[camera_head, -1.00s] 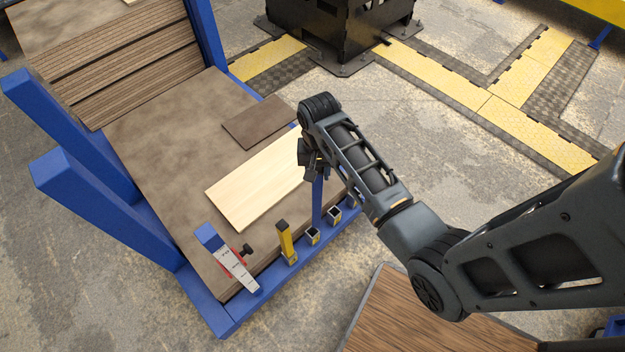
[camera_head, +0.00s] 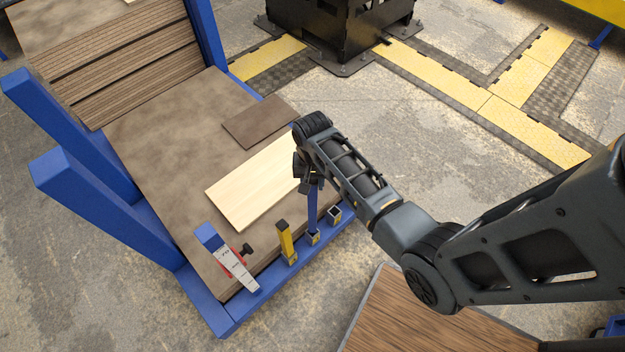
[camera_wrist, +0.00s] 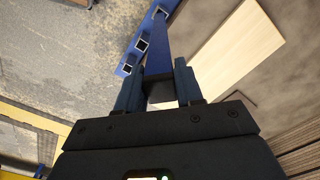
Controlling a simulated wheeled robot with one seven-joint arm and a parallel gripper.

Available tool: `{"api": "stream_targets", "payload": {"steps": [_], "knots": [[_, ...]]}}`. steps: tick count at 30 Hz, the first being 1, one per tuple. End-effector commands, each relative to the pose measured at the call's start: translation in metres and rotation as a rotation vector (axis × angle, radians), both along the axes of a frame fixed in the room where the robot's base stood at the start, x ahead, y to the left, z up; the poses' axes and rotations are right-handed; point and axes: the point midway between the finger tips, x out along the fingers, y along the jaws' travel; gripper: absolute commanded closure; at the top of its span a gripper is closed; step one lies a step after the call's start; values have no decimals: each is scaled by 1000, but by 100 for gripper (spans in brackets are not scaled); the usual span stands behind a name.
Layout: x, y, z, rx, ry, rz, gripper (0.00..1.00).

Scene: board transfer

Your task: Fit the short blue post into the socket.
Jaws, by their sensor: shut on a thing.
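The short blue post (camera_head: 312,208) is held upright by my gripper (camera_head: 311,181) above the blue rail along the board's front edge. Its lower end meets the socket (camera_head: 313,237) just right of the yellow post; I cannot tell whether it is inside. In the wrist view the blue post (camera_wrist: 157,55) runs away from between the two fingers of my gripper (camera_wrist: 158,90), and its far end overlaps the rail. Another socket (camera_head: 335,214), to the right, is empty.
A yellow post (camera_head: 286,243) stands close left of the blue post. Further left are a grey-and-blue upright piece (camera_head: 232,262) and a black knob (camera_head: 247,249). A pale board (camera_head: 250,185) and dark plate (camera_head: 258,121) lie behind. Blue frame posts (camera_head: 105,215) rise at left.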

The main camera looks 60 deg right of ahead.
Motion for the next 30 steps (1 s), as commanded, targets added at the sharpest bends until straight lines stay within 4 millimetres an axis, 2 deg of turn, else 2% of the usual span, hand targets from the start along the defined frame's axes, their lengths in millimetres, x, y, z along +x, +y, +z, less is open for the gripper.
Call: {"api": "stream_targets", "payload": {"steps": [10,11,18,26,30], "knots": [[1,0,-7,0,-1,0,100],[0,0,-7,0,0,0,62],[0,0,-7,0,0,0,39],[0,0,-6,0,0,0,38],[0,0,6,-1,-2,0,38]]}}
